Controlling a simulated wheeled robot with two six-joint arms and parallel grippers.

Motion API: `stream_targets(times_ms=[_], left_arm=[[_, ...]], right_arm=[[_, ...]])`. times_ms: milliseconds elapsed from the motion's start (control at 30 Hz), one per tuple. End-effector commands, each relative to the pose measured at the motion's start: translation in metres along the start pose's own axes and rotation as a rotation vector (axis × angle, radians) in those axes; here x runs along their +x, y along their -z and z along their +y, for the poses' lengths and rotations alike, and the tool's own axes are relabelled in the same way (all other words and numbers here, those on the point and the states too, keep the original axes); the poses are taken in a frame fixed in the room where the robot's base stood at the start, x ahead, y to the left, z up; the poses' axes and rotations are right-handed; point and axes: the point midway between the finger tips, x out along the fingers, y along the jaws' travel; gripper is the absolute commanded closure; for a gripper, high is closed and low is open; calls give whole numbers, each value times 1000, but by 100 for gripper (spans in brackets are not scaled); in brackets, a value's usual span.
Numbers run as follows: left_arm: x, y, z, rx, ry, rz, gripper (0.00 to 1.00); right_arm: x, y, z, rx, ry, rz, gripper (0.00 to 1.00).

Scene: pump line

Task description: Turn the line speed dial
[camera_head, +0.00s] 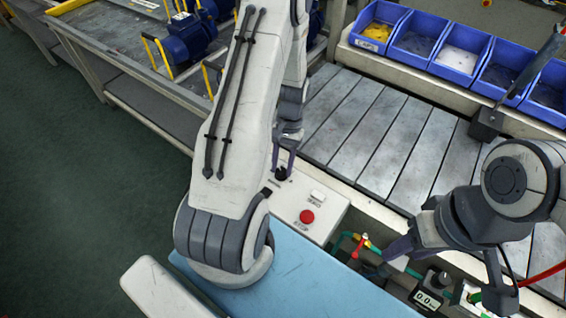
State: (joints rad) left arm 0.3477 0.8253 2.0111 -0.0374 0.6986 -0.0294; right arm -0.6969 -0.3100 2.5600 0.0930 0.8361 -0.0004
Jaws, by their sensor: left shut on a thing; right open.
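The line speed dial (281,174) is a small black knob on the white control box (330,213), in the head view's middle. My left gripper (282,162) points down at it from above and is shut on it. The arm hides part of the box's left side, and the dial's marking is too small to read. A red stop button (307,216) and a pale button (317,195) sit nearer on the same box. My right gripper (450,272) is open, fingers spread, at the lower right.
A grey slatted conveyor (380,130) runs behind the box. Blue bins (415,40) line its far side. A red-handled valve (361,243) and a digital gauge (427,299) lie near my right gripper. A blue surface (300,285) is in front.

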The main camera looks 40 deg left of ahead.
Motion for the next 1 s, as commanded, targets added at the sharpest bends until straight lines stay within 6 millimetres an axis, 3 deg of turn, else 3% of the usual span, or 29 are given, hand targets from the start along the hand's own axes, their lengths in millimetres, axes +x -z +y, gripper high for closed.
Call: stream_targets(times_ms=[500, 1000], left_arm=[[-1, 0, -4, -373, -155, 3, 100], [0, 0, -5, -479, -199, 3, 100]], right_arm=[[-12, 1, -1, 0, 0, 0, 50], [-14, 1, -1, 0, 0, 0, 50]])
